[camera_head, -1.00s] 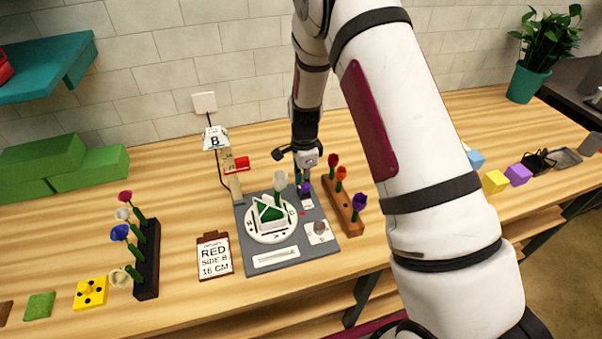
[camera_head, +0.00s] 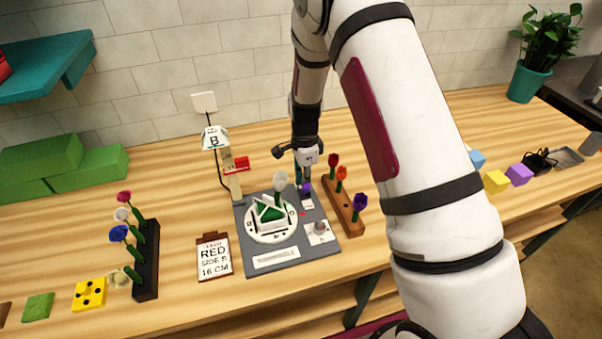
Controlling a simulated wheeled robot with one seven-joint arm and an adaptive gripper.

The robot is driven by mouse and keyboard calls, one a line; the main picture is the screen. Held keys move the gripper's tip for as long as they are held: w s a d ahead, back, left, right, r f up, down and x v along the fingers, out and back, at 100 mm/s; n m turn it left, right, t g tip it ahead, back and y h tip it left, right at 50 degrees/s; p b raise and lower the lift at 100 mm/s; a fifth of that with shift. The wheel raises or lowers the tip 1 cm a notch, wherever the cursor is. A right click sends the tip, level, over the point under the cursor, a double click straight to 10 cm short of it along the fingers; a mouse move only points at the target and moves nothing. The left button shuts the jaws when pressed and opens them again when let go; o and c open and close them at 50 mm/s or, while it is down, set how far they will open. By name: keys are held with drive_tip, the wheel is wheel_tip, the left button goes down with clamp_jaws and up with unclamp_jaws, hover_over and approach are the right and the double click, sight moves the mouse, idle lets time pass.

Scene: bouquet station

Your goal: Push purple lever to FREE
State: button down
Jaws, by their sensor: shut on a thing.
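The purple lever (camera_head: 306,188) stands at the back right of the grey station board (camera_head: 292,241). My gripper (camera_head: 304,183) points down over that corner and is shut on the lever; the fingertips are small and partly hidden. A white label lies just in front of the lever, with a small red mark near it. The lettering there is too small to read, so I cannot tell which position the lever is at. A round white dial (camera_head: 264,237) with a green and white holder sits in the board's middle, and a white flower (camera_head: 280,181) stands at its back.
A brown rack (camera_head: 345,213) with red, orange and purple flowers stands close right of the board. A post with a "B" sign (camera_head: 214,138) and red slider stands behind left. A card reading RED, SIDE B, 16 CM (camera_head: 214,256) lies left. A black flower rack (camera_head: 148,260) is further left.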

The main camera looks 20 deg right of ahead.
wheel_tip(320, 180, up, 6)
drive_tip(key=shift+w+p, duration=0.2)
drive_tip(key=shift+p, duration=0.15)
idle(0.4)
drive_tip(key=shift+r, duration=0.2)
drive_tip(key=s+r+n+t+b, duration=0.1)
drive_tip(key=s+r+n, duration=0.3)
drive_tip(key=r, duration=0.6)
drive_tip(key=s+r+n+t+b, duration=0.15)
drive_tip(key=s+r+n, duration=0.25)
drive_tip(key=r, duration=0.6)
drive_tip(key=s+r+n+t+b, duration=0.1)
drive_tip(key=s+r+n, duration=0.1)
drive_tip(key=s+n, duration=0.3)
drive_tip(key=s+r+n+t+b, duration=0.1)
drive_tip(key=s+n, duration=0.4)
drive_tip(key=s, duration=0.7)
drive_tip(key=shift+r+t, duration=0.65)
drive_tip(key=shift+r, duration=0.2)
